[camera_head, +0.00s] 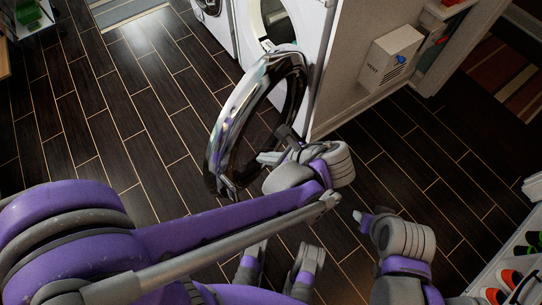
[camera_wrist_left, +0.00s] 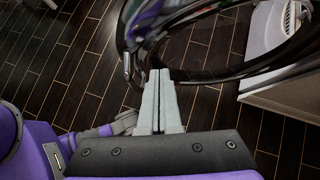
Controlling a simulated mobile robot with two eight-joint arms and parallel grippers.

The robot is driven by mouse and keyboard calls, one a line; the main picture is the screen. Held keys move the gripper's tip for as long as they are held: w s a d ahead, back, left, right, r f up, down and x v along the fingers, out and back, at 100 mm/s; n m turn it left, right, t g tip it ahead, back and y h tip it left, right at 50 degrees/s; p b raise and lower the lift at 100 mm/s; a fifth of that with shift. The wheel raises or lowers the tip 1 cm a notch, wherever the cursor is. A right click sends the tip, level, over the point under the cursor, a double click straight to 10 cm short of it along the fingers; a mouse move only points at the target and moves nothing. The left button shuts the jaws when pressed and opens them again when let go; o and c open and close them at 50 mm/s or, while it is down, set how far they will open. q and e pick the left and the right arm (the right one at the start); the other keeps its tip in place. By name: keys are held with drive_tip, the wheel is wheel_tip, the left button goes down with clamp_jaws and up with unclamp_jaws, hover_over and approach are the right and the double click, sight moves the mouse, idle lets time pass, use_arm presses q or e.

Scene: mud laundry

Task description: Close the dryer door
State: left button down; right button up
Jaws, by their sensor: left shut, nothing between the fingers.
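The dryer door (camera_head: 233,118), a round glossy chrome ring, stands swung open from the white dryer (camera_head: 312,38), with its dark round opening showing behind. My left gripper (camera_head: 263,158) is at the lower right part of the ring, with its fingers closed together and nothing between them. In the left wrist view the shut fingers (camera_wrist_left: 158,74) point at the dark glossy door rim (camera_wrist_left: 235,74); I cannot tell whether they touch it. My right gripper (camera_head: 360,216) is low at the right, apart from the door, and its finger opening is unclear.
Another white machine (camera_head: 216,22) stands left of the dryer. A vent box (camera_head: 391,58) is on the wall at the right. A shelf with shoes (camera_head: 497,284) is at the lower right. The dark plank floor (camera_head: 130,115) left of the door is clear.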

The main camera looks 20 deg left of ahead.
sight(235, 150)
use_arm(q)
drive_tip(key=shift+w+a+f+b, duration=0.35)
drive_tip(key=shift+a+f, duration=0.35)
drive_tip(key=shift+a, duration=0.55)
drive_tip(key=shift+w+a+f+b, duration=0.15)
drive_tip(key=shift+w+a+f, duration=0.45)
drive_tip(key=shift+a, duration=0.7)
drive_tip(key=shift+w+a+f+b, duration=0.3)
drive_tip(key=shift+a+f, duration=0.45)
drive_tip(key=shift+a, duration=0.5)
